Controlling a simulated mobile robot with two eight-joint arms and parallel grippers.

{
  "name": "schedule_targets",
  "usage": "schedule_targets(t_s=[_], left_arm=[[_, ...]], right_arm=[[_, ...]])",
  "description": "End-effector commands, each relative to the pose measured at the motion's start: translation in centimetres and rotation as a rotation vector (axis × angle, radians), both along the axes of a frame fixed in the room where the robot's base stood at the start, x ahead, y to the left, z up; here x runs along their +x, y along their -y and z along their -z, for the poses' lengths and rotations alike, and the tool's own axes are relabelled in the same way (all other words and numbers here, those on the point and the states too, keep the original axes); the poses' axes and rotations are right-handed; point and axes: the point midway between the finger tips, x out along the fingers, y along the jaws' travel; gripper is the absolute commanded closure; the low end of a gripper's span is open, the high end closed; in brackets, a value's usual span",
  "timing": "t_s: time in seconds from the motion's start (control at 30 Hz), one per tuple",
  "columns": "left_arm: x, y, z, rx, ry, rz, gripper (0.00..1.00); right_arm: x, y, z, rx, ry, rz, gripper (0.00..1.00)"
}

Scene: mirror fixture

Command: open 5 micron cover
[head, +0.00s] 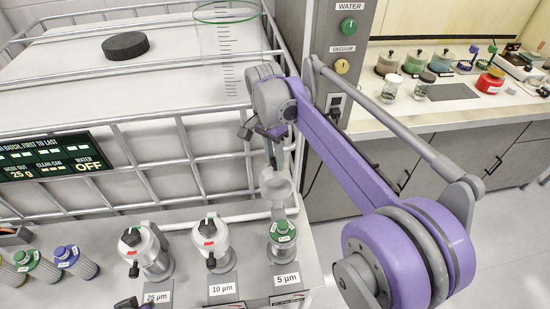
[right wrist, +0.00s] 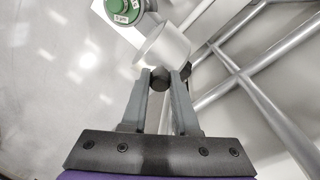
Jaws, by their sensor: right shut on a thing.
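The 5 µm housing (head: 283,254) stands at the right end of the row on the bench. Its green-topped cartridge (head: 282,229) is exposed. The grey-white 5 µm cover (head: 276,185) is raised above and behind it, tilted open, with its hollow side showing. My right gripper (head: 271,150) comes down from above. In the right wrist view it (right wrist: 160,78) is shut on the cover's dark round knob (right wrist: 160,84), with the cover (right wrist: 163,44) just beyond the fingertips and the green cartridge top (right wrist: 124,9) beyond that.
The closed 10 µm housing (head: 213,241) and 25 µm housing (head: 146,250) stand to the left. A white tank in a metal cage (head: 195,150) rises close behind. A side counter (head: 440,105) with jars is at right.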

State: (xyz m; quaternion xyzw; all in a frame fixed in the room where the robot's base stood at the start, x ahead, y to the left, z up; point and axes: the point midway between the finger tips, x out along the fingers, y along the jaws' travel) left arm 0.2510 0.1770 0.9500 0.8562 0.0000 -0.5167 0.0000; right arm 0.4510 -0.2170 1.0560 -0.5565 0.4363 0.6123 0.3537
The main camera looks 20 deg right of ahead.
Motion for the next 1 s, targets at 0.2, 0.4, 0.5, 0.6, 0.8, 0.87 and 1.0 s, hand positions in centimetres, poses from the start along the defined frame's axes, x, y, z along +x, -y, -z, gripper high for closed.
schedule_targets(t_s=[0.2, 0.4, 0.5, 0.6, 0.8, 0.87, 1.0], left_arm=[[0.0, 0.0, 0.0, 0.0, 0.0, 0.0, 1.0], [0.0, 0.0, -0.1, 0.0, 0.001, 0.0, 1.0], [0.1, 0.0, -0.2, 0.0, 0.002, 0.0, 1.0], [0.1, 0.0, -0.3, 0.0, 0.002, 0.0, 1.0], [0.1, 0.0, -0.3, 0.0, 0.002, 0.0, 1.0], [0.1, 0.0, -0.3, 0.0, 0.002, 0.0, 1.0], [0.1, 0.0, -0.3, 0.0, 0.002, 0.0, 1.0]], right_arm=[[0.0, 0.0, 0.0, 0.0, 0.0, 0.0, 1.0], [-0.9, -0.2, -0.3, -0.014, 0.049, -0.001, 1.0], [-1.6, -0.4, -0.5, -0.024, 0.089, -0.002, 1.0], [-2.6, -0.7, -0.7, -0.027, 0.106, 0.0, 1.0], [-3.4, -0.9, -0.8, -0.027, 0.101, 0.0, 1.0], [-3.4, -0.9, -0.8, -0.026, 0.1, 0.0, 1.0], [-3.5, -0.9, -0.8, -0.026, 0.099, -0.001, 1.0]])
